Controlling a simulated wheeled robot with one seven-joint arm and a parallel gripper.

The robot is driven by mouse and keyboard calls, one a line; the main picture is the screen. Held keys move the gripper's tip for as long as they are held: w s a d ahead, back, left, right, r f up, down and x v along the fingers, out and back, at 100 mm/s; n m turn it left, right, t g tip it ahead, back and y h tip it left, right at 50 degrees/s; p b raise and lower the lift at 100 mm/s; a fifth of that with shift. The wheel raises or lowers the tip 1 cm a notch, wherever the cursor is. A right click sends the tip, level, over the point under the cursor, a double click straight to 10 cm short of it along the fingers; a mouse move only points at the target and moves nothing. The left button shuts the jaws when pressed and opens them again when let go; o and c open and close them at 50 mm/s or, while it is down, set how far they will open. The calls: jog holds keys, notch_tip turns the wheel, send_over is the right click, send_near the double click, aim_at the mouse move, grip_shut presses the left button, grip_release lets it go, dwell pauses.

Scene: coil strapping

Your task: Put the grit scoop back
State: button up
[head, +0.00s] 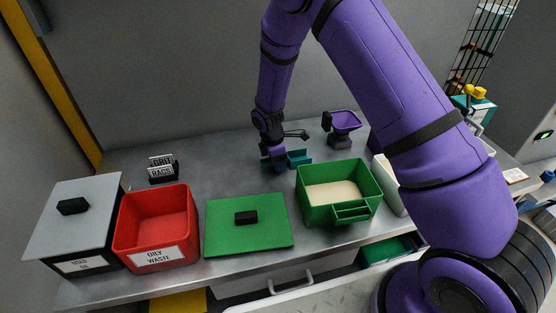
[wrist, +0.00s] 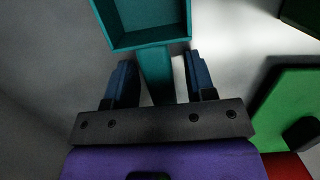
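The teal grit scoop (head: 299,158) appears to lie on the grey bench behind the green bin. In the wrist view the scoop's open tray (wrist: 150,25) is at the top, and its handle (wrist: 157,78) points toward my gripper. My gripper (head: 273,162) is low over the bench at the handle. In the wrist view my gripper (wrist: 160,80) is open, with one blue finger on each side of the handle and a visible gap at the right finger. The green bin (head: 312,205) holds pale grit and has a small slotted green holder (head: 352,212) on its front.
A green lid (head: 248,235) lies left of the bin. Further left are a red oily-waste bin (head: 157,205) and a black box with a grey lid (head: 78,225). A white container (head: 388,180) is right of the bin.

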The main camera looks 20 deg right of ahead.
notch_tip(320, 180, up, 12)
jog(key=a, duration=0.2)
jog(key=s+d+r+m+t, duration=0.1)
jog(key=s+d+r+m, duration=0.15)
jog(key=r, duration=0.55)
jog(key=s+d+r+m, duration=0.2)
jog(key=s+d+r, duration=0.1)
jog(key=r, duration=0.4)
jog(key=s+d+r+m+t+y, duration=0.1)
jog(key=s+d+r+m, duration=0.3)
jog(key=s+r, duration=0.45)
jog(key=s+d+r+m+t+y, duration=0.1)
jog(key=s+d+r+m+t, duration=0.15)
jog(key=s+r+m, duration=0.4)
jog(key=s+d+r+m, duration=0.1)
jog(key=s+d+m, duration=0.1)
jog(key=s, duration=1.2)
jog(key=shift+s+d+r+m+t, duration=0.2)
jog(key=shift+r+m+t, duration=0.05)
jog(key=shift+m+t, duration=0.25)
